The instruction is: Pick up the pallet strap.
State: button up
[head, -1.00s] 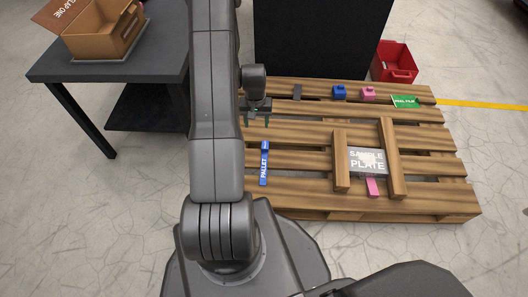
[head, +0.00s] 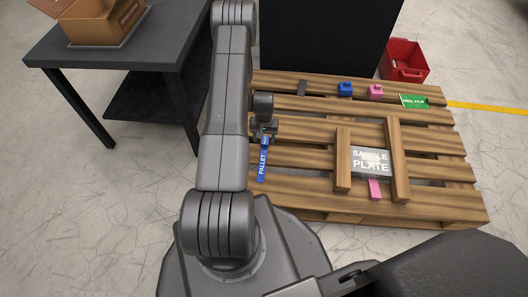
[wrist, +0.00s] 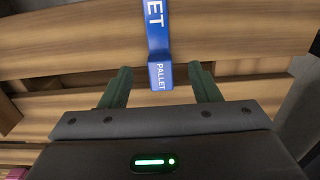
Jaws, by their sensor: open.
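The pallet strap (head: 263,162) is a blue strip with white "PALLET" lettering, lying across the slats of the wooden pallet (head: 300,188) near its left side. In the wrist view the strap (wrist: 158,38) runs down from the top edge and ends in a blue tab (wrist: 161,76) marked "PALLET". My gripper (wrist: 160,80) is open, with its green fingers apart on either side of the tab. No contact between fingers and tab shows. In the head view my gripper (head: 265,138) is over the far end of the strap and partly hides it.
The sample plate (head: 371,161) lies between two raised wooden bars, with a pink strip (head: 375,189) below it. Blue (head: 346,89) and pink (head: 376,91) blocks and a green card (head: 414,101) lie along the back.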

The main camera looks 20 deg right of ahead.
aim_at(264, 144)
notch_tip(264, 144, down, 5)
jog(key=shift+w+d+f+b, duration=0.15)
jog(key=shift+f+b, duration=0.05)
jog(key=shift+b, duration=1)
jog(key=shift+r, duration=0.1)
jog(key=c, duration=1.1)
jog(key=shift+o, duration=0.2)
